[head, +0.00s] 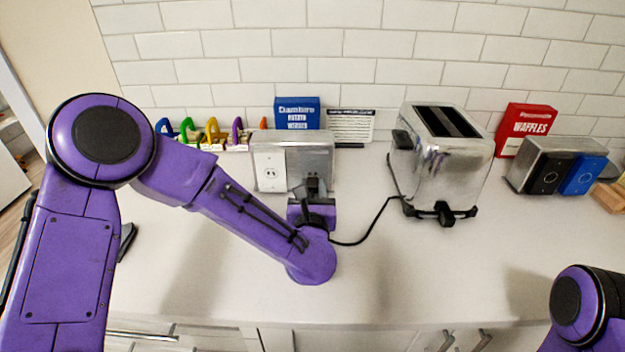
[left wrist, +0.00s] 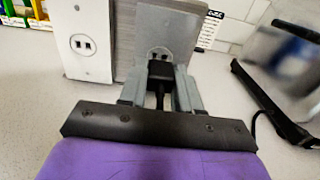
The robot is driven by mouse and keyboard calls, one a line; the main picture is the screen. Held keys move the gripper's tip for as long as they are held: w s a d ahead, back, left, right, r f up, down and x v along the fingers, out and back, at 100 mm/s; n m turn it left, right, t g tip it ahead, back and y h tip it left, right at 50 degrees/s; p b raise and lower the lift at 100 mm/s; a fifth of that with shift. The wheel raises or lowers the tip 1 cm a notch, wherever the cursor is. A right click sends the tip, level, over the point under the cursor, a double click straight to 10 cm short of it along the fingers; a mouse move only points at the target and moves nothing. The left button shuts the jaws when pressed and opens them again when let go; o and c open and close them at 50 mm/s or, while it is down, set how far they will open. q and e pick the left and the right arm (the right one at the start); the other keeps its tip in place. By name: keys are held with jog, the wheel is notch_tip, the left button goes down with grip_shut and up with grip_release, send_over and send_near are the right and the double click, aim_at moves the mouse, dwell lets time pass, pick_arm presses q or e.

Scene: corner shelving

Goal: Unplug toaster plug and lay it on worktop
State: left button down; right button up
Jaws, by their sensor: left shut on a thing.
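The metal outlet box (head: 318,150) stands on the worktop (head: 400,270) against the tiled wall. The black toaster plug (left wrist: 160,72) is between the two grey fingers of my left gripper (left wrist: 161,85), which is shut on it. In the head view my left gripper (head: 312,188) is at the front of the box's right part. Socket slots show just above the plug in the left wrist view; I cannot tell whether its prongs are in or out. The black cord runs right to the chrome toaster (head: 440,165). My right gripper is out of view.
A white socket plate (head: 270,171) is on the box's left part. Blue (head: 297,113) and red (head: 525,128) food boxes stand behind. A second metal box (head: 535,165) with black and blue fronts is at right. The worktop's front is clear.

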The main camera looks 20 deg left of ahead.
aim_at(313, 190)
pick_arm(q)
jog(key=shift+b+v, duration=0.3)
jog(key=shift+v, duration=1.65)
jog(key=shift+s+d+f+b, duration=0.1)
jog(key=shift+s+d+b, duration=0.25)
jog(key=shift+d, duration=0.4)
jog(key=shift+s+d+b, duration=0.3)
jog(key=shift+d, duration=0.4)
jog(key=shift+s+d+b, duration=0.4)
jog(key=shift+s+d, duration=0.2)
jog(key=shift+d, duration=0.6)
jog(key=shift+s+d+b, duration=0.45)
jog(key=shift+s+d, duration=0.1)
jog(key=shift+d, duration=0.65)
jog(key=shift+s+d+b, duration=0.4)
jog(key=shift+s+d, duration=0.2)
jog(key=shift+d, duration=0.6)
jog(key=shift+s+d, duration=0.25)
jog(key=shift+d, duration=0.15)
jog(key=shift+f+b, duration=1.25)
jog(key=shift+b, duration=0.15)
jog(key=c, duration=0.7)
grip_release()
